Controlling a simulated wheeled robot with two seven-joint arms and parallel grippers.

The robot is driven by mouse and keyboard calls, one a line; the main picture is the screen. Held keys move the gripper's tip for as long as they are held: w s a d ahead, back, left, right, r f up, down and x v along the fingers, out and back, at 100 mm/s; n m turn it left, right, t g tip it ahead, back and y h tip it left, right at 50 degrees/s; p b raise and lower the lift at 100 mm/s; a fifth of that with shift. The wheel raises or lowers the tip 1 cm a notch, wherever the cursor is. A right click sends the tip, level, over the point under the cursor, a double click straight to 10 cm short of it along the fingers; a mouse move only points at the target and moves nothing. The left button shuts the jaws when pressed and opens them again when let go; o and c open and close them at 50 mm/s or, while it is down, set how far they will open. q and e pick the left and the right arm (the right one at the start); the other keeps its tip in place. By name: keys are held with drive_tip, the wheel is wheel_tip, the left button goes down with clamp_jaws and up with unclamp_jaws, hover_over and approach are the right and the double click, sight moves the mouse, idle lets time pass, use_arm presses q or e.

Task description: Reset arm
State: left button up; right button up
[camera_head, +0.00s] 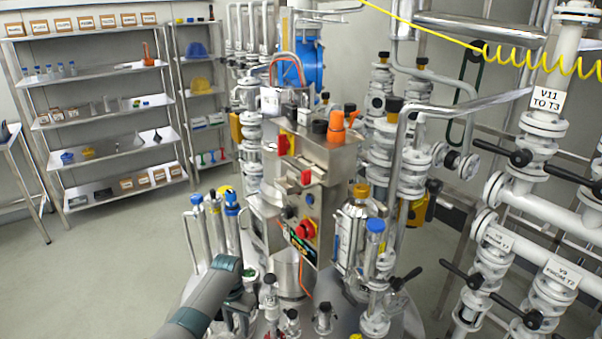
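My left arm (205,300) comes in at the bottom, left of centre, grey-green with a rounded elbow-like end. My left gripper (240,308) is partly hidden beyond it, dark and low by the reactor lid's front left. Whether its fingers are open or shut, or hold anything, does not show. My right arm and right gripper are out of view. The steel control box (325,165) with a red knob (306,230) stands upright on the reactor, to the right of and behind my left gripper.
Blue-capped tubes (232,225) stand just behind my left arm. Small valves (270,300) crowd the lid to its right. Labelled white pipes (500,245) with black handles fill the right side. Shelves (100,150) stand at the back left. The floor (110,260) at left is clear.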

use_arm(q)
drive_tip(key=s+a+f+n+b, duration=0.1)
drive_tip(key=s+a+f+b, duration=0.1)
drive_tip(key=s+f, duration=1.45)
drive_tip(key=s+a+f+b, duration=0.2)
drive_tip(key=s+f+b, duration=0.1)
drive_tip(key=s+f, duration=1.3)
drive_tip(key=s+a+f+b, duration=0.1)
drive_tip(key=s+f, duration=0.4)
drive_tip(key=s, duration=0.6)
drive_tip(key=s+f+b, duration=0.1)
drive_tip(key=s+f, duration=0.4)
drive_tip(key=s, duration=0.6)
drive_tip(key=s+a+f+t+b, duration=0.1)
drive_tip(key=s+f, duration=0.4)
drive_tip(key=s, duration=0.6)
drive_tip(key=shift+a+f+n, duration=0.25)
drive_tip(key=shift+a+n, duration=0.05)
drive_tip(key=shift+n, duration=0.1)
